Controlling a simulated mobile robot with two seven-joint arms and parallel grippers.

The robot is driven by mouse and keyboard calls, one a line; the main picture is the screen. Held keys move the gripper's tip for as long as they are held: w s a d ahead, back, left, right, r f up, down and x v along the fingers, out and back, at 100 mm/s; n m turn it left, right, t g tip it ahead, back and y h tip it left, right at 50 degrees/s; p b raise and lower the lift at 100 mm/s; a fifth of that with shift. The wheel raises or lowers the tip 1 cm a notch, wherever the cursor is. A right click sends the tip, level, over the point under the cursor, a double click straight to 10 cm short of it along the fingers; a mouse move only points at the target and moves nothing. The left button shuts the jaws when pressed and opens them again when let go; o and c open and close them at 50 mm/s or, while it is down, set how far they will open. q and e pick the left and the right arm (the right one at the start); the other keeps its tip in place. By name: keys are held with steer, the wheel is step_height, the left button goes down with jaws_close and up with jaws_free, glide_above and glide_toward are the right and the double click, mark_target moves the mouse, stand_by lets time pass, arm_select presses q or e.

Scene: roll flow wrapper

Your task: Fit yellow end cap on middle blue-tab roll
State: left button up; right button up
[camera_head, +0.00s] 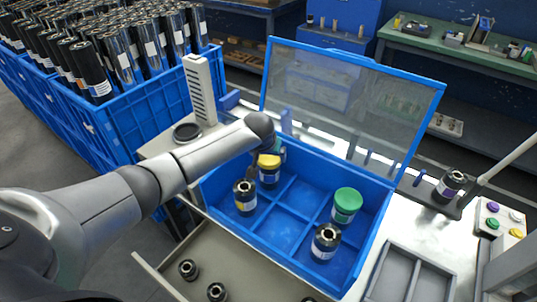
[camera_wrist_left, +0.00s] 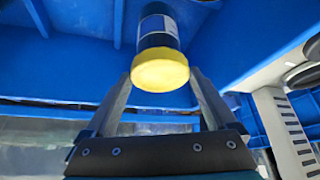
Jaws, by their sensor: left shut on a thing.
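The yellow end cap (camera_head: 268,161) is at the top of a dark roll (camera_head: 269,178) standing in the back left part of the blue compartment box (camera_head: 386,215). In the left wrist view the cap (camera_wrist_left: 160,72) lines up with the end of the roll (camera_wrist_left: 158,30); I cannot tell whether it is fully seated. My left gripper (camera_wrist_left: 161,78) is shut on the cap, one finger on each side. In the head view my left gripper (camera_head: 276,153) is partly hidden behind its arm. My right gripper is not in view.
Beside it stand an uncapped roll (camera_head: 245,198), a green-capped roll (camera_head: 345,208) and another uncapped roll (camera_head: 326,243). The box's clear lid (camera_head: 350,95) stands open behind. A drawer (camera_head: 235,270) with small dark parts lies in front. Blue crates of rolls (camera_head: 150,115) stand left.

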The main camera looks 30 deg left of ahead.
arm_select(q)
steer(key=shift+f+b, duration=0.3)
steer(key=shift+f, duration=0.25)
steer(key=o, duration=1)
steer(key=p+v, duration=1.1)
steer(key=p, duration=0.5)
stand_by(0.7)
